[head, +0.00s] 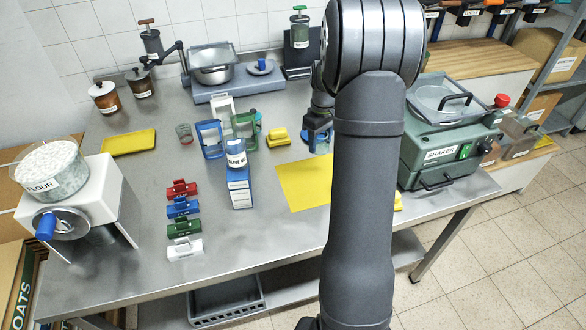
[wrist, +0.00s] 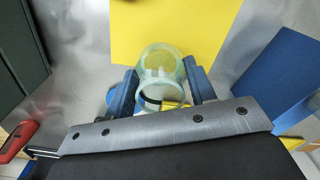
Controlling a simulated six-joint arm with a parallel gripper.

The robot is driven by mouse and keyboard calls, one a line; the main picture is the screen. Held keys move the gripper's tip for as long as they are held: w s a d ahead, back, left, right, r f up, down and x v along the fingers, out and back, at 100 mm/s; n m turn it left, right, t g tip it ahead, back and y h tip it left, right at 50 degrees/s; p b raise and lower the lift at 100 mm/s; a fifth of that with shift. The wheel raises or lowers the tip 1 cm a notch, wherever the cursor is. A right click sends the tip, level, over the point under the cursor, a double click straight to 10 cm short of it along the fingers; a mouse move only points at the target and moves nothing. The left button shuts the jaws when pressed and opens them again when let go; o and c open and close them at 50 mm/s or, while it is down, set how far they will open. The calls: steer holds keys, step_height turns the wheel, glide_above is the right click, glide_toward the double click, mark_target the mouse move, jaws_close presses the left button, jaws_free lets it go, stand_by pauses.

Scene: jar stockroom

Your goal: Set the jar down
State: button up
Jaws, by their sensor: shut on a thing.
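A clear, green-tinted jar (wrist: 160,68) is between the two blue fingers of my gripper (wrist: 161,85) in the wrist view. The fingers are shut on its sides. A dark and white mark shows low on the jar. The yellow mat (wrist: 150,25) lies below and beyond it, and yellow shows through the glass. In the head view my gripper (head: 319,142) is at the far side of the yellow mat (head: 303,187). There the jar is mostly hidden by the fingers and arm. I cannot tell whether the jar touches anything below.
The green shaker (head: 450,140) stands to the right. Blue and green frames (head: 211,138) and yellow blocks (head: 277,137) are near the gripper. Most of the mat is bare.

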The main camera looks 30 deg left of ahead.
steer(key=s+d+m, duration=0.1)
steer(key=s+d, duration=0.3)
steer(key=s, duration=0.6)
steer(key=s+d+m, duration=0.1)
steer(key=s+d, duration=0.3)
steer(key=s, duration=0.5)
glide_above(274, 224)
step_height(274, 224, down, 7)
steer(key=shift+r, duration=0.1)
steer(key=shift+a+f, duration=0.1)
steer(key=shift+f, duration=1.85)
steer(key=shift+f, duration=0.15)
steer(key=o, duration=1)
step_height(274, 224, up, 12)
